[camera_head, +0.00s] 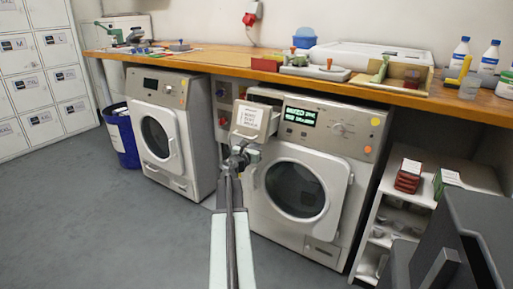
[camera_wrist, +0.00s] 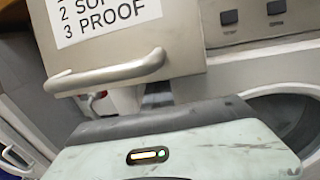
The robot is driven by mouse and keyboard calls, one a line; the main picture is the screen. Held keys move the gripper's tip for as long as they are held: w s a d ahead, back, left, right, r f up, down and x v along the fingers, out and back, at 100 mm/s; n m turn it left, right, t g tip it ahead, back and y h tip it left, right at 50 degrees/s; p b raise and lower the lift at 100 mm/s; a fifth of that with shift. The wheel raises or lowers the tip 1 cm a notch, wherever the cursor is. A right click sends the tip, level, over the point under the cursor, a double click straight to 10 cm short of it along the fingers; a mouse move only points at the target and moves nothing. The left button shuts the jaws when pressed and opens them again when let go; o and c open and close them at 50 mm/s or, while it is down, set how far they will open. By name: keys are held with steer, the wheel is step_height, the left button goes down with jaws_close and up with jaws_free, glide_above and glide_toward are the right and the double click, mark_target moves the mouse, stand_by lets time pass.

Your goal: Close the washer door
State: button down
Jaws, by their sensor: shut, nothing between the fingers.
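The right washer (camera_head: 352,148) stands under the wooden counter. The washer's display is lit green. The left washer (camera_head: 187,92) has a similar round door (camera_head: 157,137) that looks shut. My gripper (camera_head: 238,158) is shut and empty, in front of the right washer's left edge, just below a labelled drawer (camera_head: 250,121). The drawer front and its bar handle (camera_wrist: 107,73) fill the upper wrist view.
The drawer sticks out from the right washer's upper left. A shelf unit (camera_head: 368,215) with boxes stands at right, behind a dark grey object (camera_head: 452,222). A blue bin (camera_head: 122,136) and lockers (camera_head: 38,82) stand at left. The floor at left is clear.

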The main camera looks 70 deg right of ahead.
steer(key=shift+s+d+r, duration=0.2)
steer(key=shift+s+d, duration=0.3)
steer(key=shift+d, duration=0.15)
steer(key=w+a, duration=0.3)
steer(key=a, duration=1.2)
steer(key=shift+w+f, duration=0.2)
steer(key=shift+w, duration=0.15)
